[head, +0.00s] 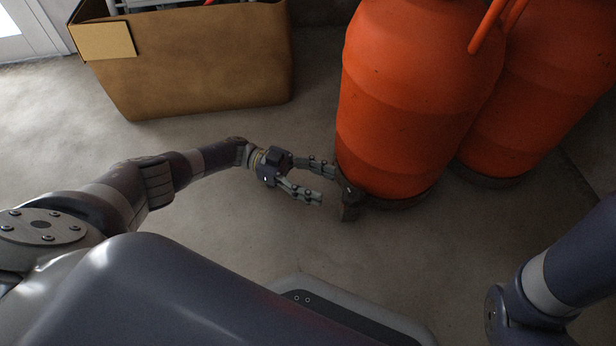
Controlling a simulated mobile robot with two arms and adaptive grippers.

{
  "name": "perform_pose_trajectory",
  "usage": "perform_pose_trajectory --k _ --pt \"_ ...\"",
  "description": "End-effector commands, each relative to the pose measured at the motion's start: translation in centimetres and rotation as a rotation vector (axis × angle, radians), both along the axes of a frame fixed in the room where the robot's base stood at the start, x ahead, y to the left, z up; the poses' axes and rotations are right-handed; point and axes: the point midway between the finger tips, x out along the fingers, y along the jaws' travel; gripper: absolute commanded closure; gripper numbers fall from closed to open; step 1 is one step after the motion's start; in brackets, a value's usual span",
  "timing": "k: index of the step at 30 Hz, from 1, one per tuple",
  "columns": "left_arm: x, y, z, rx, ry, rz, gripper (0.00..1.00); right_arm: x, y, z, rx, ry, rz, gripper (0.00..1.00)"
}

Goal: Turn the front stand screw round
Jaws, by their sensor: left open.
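The front orange demijohn (400,110) stands upright on a low dark stand (405,203) on the floor. A small dark bracket-like part (349,208) sticks out at the stand's left front; it appears to hold the stand screw, but the screw itself is too small and dark to make out. My left gripper (328,185) is open, its fingers pointing right, just left of this part. The upper fingertip is close to the demijohn's lower left side; I cannot tell whether it touches. Nothing shows between the fingers. My right arm (570,265) shows at the lower right, its gripper out of view.
A second orange demijohn (545,90) stands behind on the right, on its own dark base (490,178). A large tan box (190,65) with things in it stands at the back left. The concrete floor in front of the stand is clear.

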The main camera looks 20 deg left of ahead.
Motion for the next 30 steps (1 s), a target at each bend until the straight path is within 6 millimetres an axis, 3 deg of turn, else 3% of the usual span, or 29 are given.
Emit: perform_pose_trajectory --k 3,9,30 --pt "0.1 1.7 0.0 0.002 0.0 0.002 0.43 0.0 0.0 0.0 -0.001 -0.001 0.0 0.6" --pt "0.1 3.2 0.0 0.0 0.0 0.0 0.43 0.0 0.0 0.0 -0.001 -0.001 0.0 0.6" --pt "-0.1 2.8 0.5 -0.014 -0.008 -0.004 0.43 0.2 0.0 0.2 0.0 0.005 -0.001 0.6"
